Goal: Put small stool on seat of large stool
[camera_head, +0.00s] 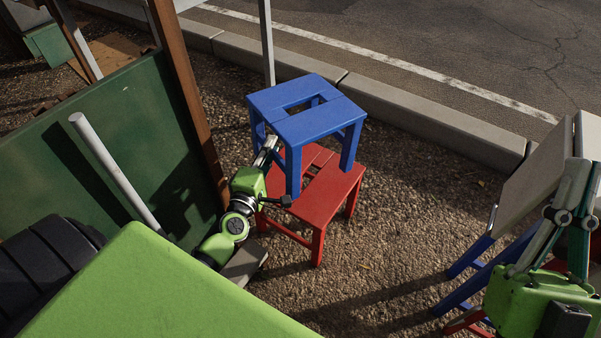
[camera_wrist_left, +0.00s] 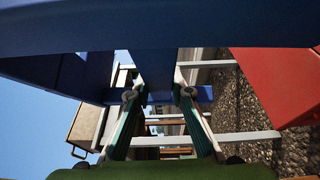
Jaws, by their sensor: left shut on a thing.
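The small blue stool (camera_head: 321,122) is upright over the large red stool (camera_head: 328,193), which stands on the gravel. My left gripper (camera_head: 268,152) is shut on one leg of the blue stool. In the left wrist view, the blue leg (camera_wrist_left: 157,72) is between the fingers (camera_wrist_left: 158,94), and the red stool's seat (camera_wrist_left: 275,85) is at the right. The front blue leg's foot overlaps the red seat's near-left part. I cannot tell whether the feet touch the seat. My right gripper (camera_head: 577,190) is at the right edge, away from both stools; its opening is unclear.
A green board (camera_head: 115,140) with a brown post (camera_head: 188,90) stands left of the stools. A kerb (camera_head: 430,122) and road lie behind. A grey folding panel with blue legs (camera_head: 470,262) stands at the right. Gravel (camera_head: 410,210) between is clear.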

